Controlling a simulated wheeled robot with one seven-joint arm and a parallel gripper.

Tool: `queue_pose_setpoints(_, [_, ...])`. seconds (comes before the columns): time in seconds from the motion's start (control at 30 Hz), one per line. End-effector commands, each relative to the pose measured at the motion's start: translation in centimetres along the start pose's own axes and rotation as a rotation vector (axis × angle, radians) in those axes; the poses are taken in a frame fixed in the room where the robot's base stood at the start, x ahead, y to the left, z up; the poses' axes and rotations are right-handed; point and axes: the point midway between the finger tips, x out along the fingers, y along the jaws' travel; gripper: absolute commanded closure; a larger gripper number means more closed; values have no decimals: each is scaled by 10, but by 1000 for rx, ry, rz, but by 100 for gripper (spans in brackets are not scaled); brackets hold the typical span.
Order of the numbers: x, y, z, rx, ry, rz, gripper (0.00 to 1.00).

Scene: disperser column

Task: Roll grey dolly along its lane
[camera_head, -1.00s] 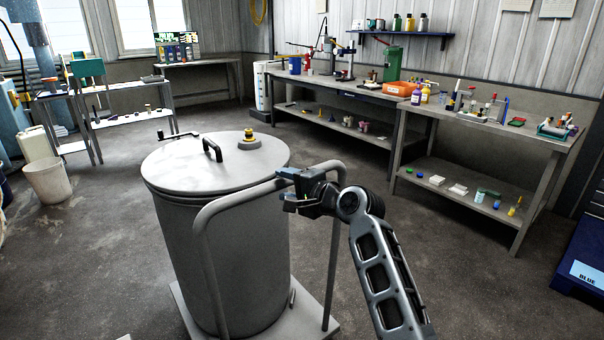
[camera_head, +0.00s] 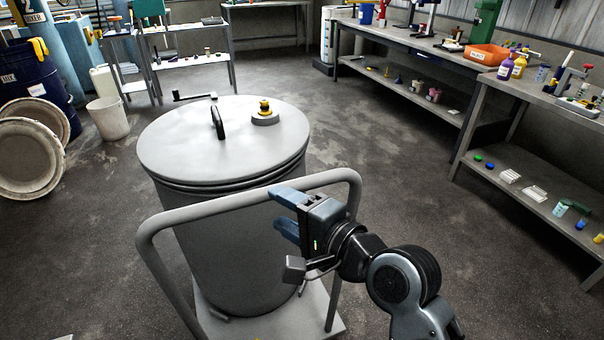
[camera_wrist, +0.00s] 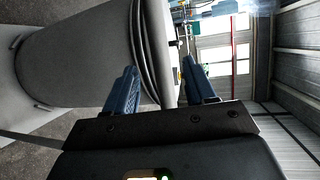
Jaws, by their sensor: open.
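The grey dolly (camera_head: 262,322) is a flat base with a tubular push handle (camera_head: 210,202), and it stands on the concrete floor. A tall grey lidded drum (camera_head: 232,245) stands upright on it; its side also fills the left of the wrist view (camera_wrist: 85,45). My gripper (camera_head: 280,212) is open at the right part of the handle's top bar, its upper finger overlapping the bar in the head view. In the wrist view the two blue fingers (camera_wrist: 160,85) are apart with nothing clearly between them. Whether they touch the bar cannot be told.
A long workbench (camera_head: 410,45) and a second bench with a lower shelf (camera_head: 540,195) line the right. A white bucket (camera_head: 108,118), blue drum (camera_head: 35,85) and round lids (camera_head: 28,160) stand at left. Bare floor lies between.

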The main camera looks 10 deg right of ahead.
Motion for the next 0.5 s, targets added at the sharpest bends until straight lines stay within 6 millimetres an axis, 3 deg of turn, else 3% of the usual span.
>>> queue_pose_setpoints(0.17, [13,0,5,0,-8,0,45])
queue_pose_setpoints(0.5, [63,0,5,1,-7,0,45])
